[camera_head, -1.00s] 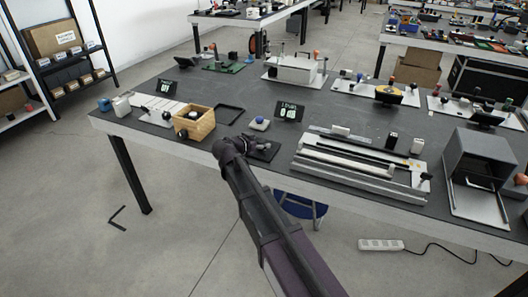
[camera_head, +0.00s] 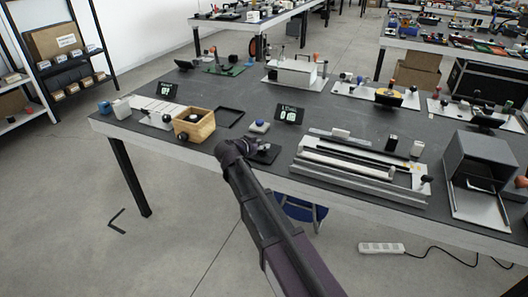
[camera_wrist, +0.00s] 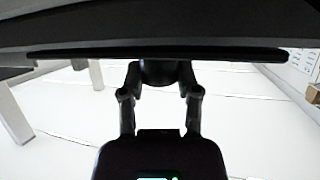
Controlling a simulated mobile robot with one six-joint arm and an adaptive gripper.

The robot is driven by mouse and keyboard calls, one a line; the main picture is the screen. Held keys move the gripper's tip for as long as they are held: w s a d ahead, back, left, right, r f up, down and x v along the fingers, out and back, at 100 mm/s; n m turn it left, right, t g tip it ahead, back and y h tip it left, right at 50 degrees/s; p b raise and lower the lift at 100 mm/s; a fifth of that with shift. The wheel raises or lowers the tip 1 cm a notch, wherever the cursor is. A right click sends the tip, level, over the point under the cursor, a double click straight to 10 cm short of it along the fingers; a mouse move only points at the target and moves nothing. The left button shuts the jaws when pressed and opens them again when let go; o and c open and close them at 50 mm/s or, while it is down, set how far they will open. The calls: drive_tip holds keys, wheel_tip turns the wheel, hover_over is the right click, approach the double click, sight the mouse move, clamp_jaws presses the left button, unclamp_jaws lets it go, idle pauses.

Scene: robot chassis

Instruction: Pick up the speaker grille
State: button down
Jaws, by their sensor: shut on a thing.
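In the wrist view, my gripper (camera_wrist: 161,76) has its two fingers closed on a dark block in the middle. A wide, thin black plate lies right behind the block, seen almost edge-on; I take it as the speaker grille (camera_wrist: 80,54). Its face is hidden from this angle. In the head view, my gripper (camera_head: 243,150) is at the front edge of the table (camera_head: 340,118), and my arm hides its fingers. A small dark plate (camera_head: 264,154) shows just right of it; I cannot tell whether it is lifted or resting on the table.
A wooden box (camera_head: 194,124) stands left of my gripper and an empty black frame (camera_head: 229,117) lies behind. A small display (camera_head: 288,114) is behind right. A long white-and-grey fixture (camera_head: 360,166) and a grey open box (camera_head: 480,165) fill the right side.

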sight(262, 144)
drive_tip(key=shift+r, duration=0.2)
idle(0.3)
wheel_tip(262, 144, up, 3)
drive_tip(key=p, duration=0.3)
drive_tip(key=shift+f, duration=0.1)
drive_tip(key=s+d+r+p, duration=0.1)
drive_tip(key=s+d, duration=0.1)
drive_tip(key=s, duration=0.5)
drive_tip(key=s+d+p, duration=0.1)
drive_tip(key=s+d, duration=0.2)
drive_tip(key=s, duration=0.5)
drive_tip(key=shift+r, duration=0.4)
